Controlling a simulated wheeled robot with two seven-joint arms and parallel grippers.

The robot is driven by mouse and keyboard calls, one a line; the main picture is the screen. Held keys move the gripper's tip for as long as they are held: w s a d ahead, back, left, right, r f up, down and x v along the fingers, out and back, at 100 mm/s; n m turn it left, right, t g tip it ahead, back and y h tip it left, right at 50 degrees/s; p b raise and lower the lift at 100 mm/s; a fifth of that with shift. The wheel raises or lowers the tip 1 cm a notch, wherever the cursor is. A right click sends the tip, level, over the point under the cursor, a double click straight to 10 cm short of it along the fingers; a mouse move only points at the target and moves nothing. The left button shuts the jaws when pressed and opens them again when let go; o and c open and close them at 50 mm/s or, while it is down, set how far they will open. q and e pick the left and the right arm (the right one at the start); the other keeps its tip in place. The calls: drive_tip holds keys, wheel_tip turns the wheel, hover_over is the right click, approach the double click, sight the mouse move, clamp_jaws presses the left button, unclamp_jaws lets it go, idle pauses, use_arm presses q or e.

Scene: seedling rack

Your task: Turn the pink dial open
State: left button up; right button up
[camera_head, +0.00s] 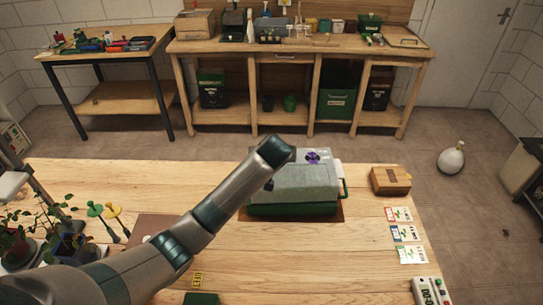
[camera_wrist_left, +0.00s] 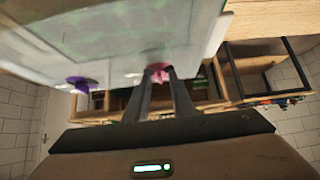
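A propagator-like box with a clear, grey-white lid (camera_head: 295,182) and a green base (camera_head: 290,210) stands mid-table in the head view. A purple dial (camera_head: 313,156) sits on its lid; it also shows in the left wrist view (camera_wrist_left: 82,84). The pink dial (camera_wrist_left: 158,68) shows in the left wrist view, at the edge of the pale lid. My left gripper (camera_wrist_left: 159,74) has its fingertips at the pink dial, one on each side. I cannot tell whether they press on it. In the head view my left arm hides the pink dial and that gripper. My right gripper is not in view.
Potted plants (camera_head: 72,243) and green and yellow tools (camera_head: 113,211) stand to the left. The wood between box and packets is clear.

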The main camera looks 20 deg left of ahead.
use_arm(q)
drive_tip(key=shift+v, duration=0.8)
drive_tip(key=b+v, duration=0.2)
drive_tip(key=v, duration=1.4)
